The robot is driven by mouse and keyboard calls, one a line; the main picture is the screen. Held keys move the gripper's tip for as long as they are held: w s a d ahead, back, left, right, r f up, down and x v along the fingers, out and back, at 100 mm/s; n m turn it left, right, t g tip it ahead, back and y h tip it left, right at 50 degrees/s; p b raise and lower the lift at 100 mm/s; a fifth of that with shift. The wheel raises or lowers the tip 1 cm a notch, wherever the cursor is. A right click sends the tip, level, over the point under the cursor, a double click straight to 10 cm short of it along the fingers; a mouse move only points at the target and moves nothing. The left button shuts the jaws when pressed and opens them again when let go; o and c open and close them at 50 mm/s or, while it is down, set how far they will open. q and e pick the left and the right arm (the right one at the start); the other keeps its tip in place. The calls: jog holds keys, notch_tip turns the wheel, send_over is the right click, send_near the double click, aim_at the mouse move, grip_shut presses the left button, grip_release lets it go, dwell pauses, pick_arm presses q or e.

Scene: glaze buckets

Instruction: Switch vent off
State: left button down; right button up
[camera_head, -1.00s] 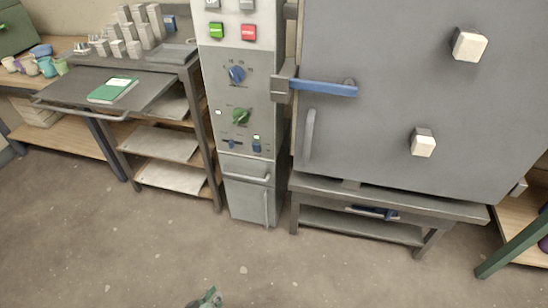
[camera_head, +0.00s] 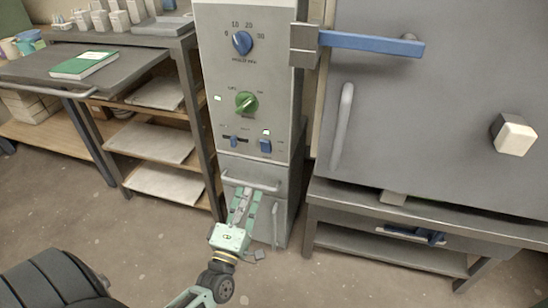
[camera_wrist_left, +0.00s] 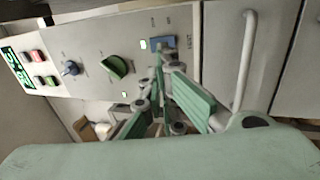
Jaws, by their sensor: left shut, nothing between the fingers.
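The control panel (camera_head: 245,75) is a tall grey cabinet front.
A green dial (camera_head: 246,103) and a blue dial (camera_head: 242,43) are above the switches. A bar handle (camera_head: 250,183) is just below. The kiln door (camera_head: 430,110) with its blue lever (camera_head: 372,43) is right; a shelf rack (camera_head: 150,142) is left.

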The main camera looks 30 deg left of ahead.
aim_at(265, 145)
pick_arm(q)
jog(key=shift+r, duration=0.2)
pick_arm(e)
jog(key=shift+r, duration=0.15)
pick_arm(q)
jog(key=shift+w, duration=0.1)
